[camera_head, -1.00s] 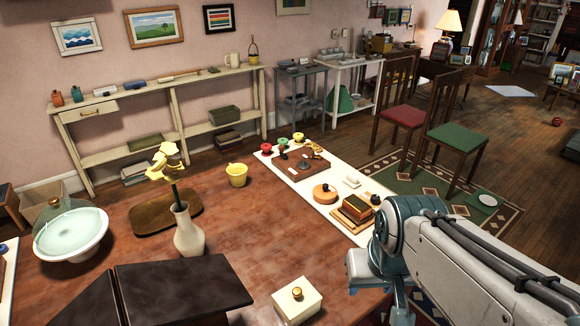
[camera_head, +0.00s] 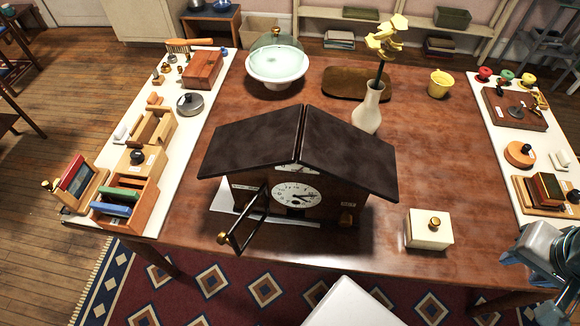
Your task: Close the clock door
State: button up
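The clock (camera_head: 345,196) is shaped like a small house with a dark brown roof. It stands near the middle of the wooden table, with its white round dial (camera_head: 297,194) facing me. The clock door (camera_head: 246,224) is a thin dark frame with a brass knob (camera_head: 222,238). It stands open, swung out toward me at the left of the dial. My gripper (camera_head: 545,248) is at the right edge of the picture, well away from the clock and door. It is partly cut off, and its fingertips cannot be made out.
A cream box (camera_head: 428,232) with a brass knob stands right of the clock. A vase (camera_head: 368,110) with a yellow flower is behind it. White mats (camera_head: 202,118) with small objects lie at both table ends. Bare tabletop lies between the clock and the cream box.

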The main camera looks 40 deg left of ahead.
aim_at(225, 237)
jog(key=z, duration=1.85)
jog(key=k, duration=1.7)
jog(key=u, duration=2)
